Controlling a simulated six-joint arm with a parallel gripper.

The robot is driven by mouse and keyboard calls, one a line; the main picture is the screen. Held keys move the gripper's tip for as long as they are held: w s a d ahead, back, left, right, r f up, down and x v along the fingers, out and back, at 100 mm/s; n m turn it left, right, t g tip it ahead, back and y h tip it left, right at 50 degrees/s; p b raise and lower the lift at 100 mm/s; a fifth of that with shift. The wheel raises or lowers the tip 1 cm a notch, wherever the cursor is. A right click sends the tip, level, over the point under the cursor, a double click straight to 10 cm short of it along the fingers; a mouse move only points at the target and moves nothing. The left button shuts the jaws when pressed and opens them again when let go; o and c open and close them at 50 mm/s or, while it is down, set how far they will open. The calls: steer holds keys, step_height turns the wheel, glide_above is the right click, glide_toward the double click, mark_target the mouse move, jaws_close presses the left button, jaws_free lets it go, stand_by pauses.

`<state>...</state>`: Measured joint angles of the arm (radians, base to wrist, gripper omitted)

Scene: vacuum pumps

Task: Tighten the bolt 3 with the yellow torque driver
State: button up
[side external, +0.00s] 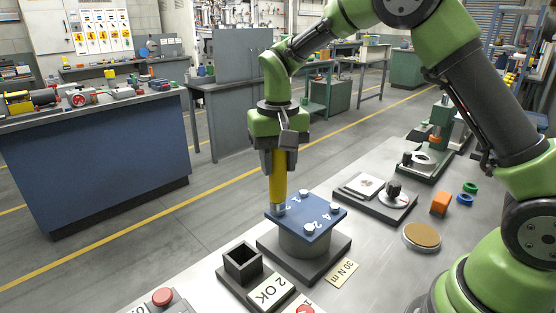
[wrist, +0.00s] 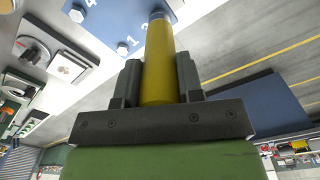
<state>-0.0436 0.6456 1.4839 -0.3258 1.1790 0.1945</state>
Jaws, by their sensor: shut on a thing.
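The yellow torque driver (side external: 277,180) stands upright in my gripper (side external: 280,151), which is shut around its upper part; the driver also shows in the wrist view (wrist: 158,65). Its grey lower end is at the left corner of the blue plate (side external: 322,209), hiding the bolt there. I cannot tell whether it touches.
The plate sits on a grey pump body and dark base (side external: 335,249). An empty square holder (side external: 243,262), an OK plate (side external: 270,293), a red button (side external: 162,297) and a 30 Nm card (side external: 342,273) are nearby. A round tan-topped disc (side external: 422,236) lies right.

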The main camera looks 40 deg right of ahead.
steer(key=shift+f, duration=0.1)
stand_by(0.5)
steer(key=shift+r, duration=2.35)
